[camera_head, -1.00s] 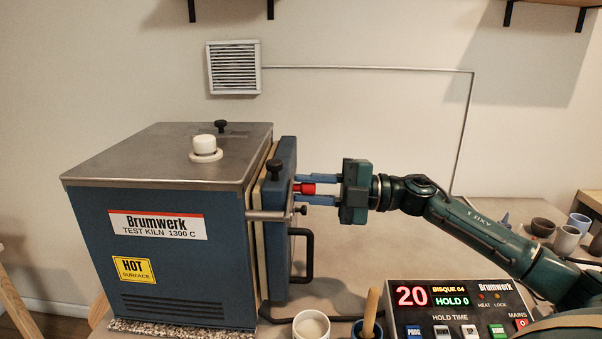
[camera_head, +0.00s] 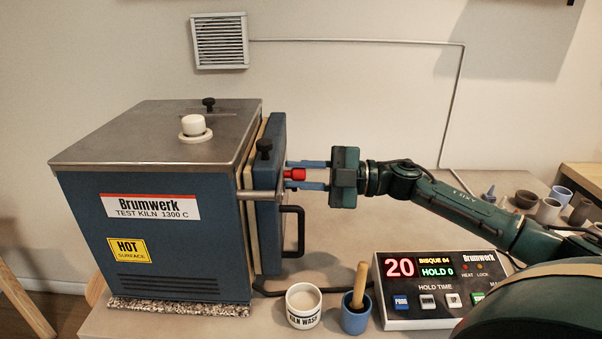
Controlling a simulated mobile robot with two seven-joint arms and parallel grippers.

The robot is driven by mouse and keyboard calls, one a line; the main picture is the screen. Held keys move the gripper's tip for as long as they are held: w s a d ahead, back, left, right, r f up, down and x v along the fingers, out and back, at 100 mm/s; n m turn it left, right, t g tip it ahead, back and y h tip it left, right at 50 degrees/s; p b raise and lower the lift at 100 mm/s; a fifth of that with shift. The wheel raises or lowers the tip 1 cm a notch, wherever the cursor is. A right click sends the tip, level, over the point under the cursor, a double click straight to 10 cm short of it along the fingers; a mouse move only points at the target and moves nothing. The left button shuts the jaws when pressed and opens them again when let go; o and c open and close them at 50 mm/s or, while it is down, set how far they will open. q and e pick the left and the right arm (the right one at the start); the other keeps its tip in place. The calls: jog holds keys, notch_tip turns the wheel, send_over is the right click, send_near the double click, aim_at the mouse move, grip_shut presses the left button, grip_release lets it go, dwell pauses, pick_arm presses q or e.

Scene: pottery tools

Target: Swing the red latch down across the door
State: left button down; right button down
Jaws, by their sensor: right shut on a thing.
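The blue kiln (camera_head: 170,240) stands at the left with its door (camera_head: 268,240) on its right side, seen nearly edge-on. The door looks closed against the pale seal. The red latch (camera_head: 297,174) shows as a small red end at the door's outer face, near its upper part. My right gripper (camera_head: 304,175) comes in from the right, with one finger above and one below the red piece, and is shut on it. The rest of the latch is hidden or too small to tell. My left gripper is not in view.
A black door handle (camera_head: 292,232) sits just below the gripper. A white kiln wash cup (camera_head: 303,306), a blue pot with a wooden handle (camera_head: 356,314) and a controller box (camera_head: 436,288) stand in front. Several small pots (camera_head: 548,210) are at the far right.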

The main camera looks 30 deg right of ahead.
jog(key=c, duration=1.5)
grip_release()
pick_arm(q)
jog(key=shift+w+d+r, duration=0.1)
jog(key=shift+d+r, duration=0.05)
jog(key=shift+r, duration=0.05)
pick_arm(e)
jog(key=shift+o, duration=1.3)
jog(key=shift+f, duration=0.1)
jog(key=shift+s+d+f, duration=0.1)
jog(key=shift+d, duration=0.1)
pick_arm(q)
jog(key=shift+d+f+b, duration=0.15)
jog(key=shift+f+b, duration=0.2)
jog(key=shift+b, duration=0.3)
pick_arm(e)
jog(key=v, duration=1.2)
jog(key=shift+s+d, duration=0.25)
jog(key=shift+d, duration=0.05)
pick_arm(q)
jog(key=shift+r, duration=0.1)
